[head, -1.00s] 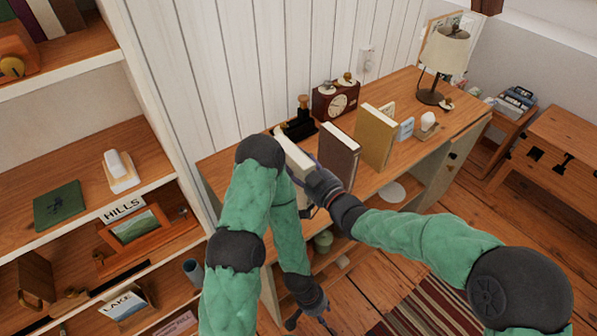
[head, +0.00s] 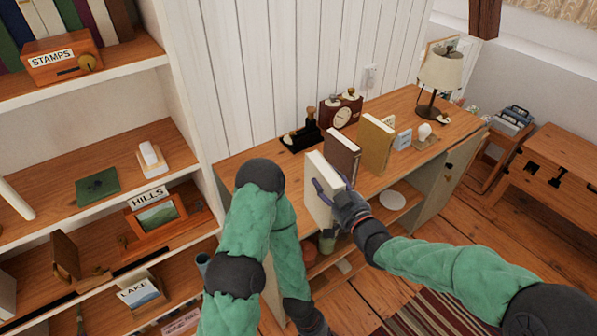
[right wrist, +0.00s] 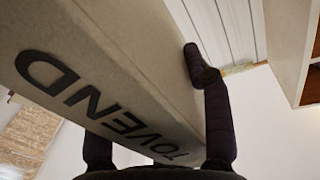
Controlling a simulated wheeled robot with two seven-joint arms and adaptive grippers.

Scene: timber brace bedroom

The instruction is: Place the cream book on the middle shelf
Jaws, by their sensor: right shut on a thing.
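The cream book (head: 318,188) is upright and slightly tilted in the head view, at the desk's near left side. My right gripper (head: 330,196) is shut on it, with dark fingers across its cover. In the right wrist view the cream book (right wrist: 110,70) fills the left, with dark letters reading "TOVEND", and lies against the gripper fingers. The middle shelf (head: 60,170) of the bookcase is at the left, well apart from the book. My left gripper (head: 316,328) is low at the bottom edge, mostly cut off.
The middle shelf holds a green book (head: 97,186), a white object on a stand (head: 150,160) and a pale rod (head: 15,200). The desk (head: 270,150) carries a brown book (head: 342,152), a tan book (head: 377,145), a clock (head: 341,114) and a lamp (head: 440,75). My left arm stands between bookcase and book.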

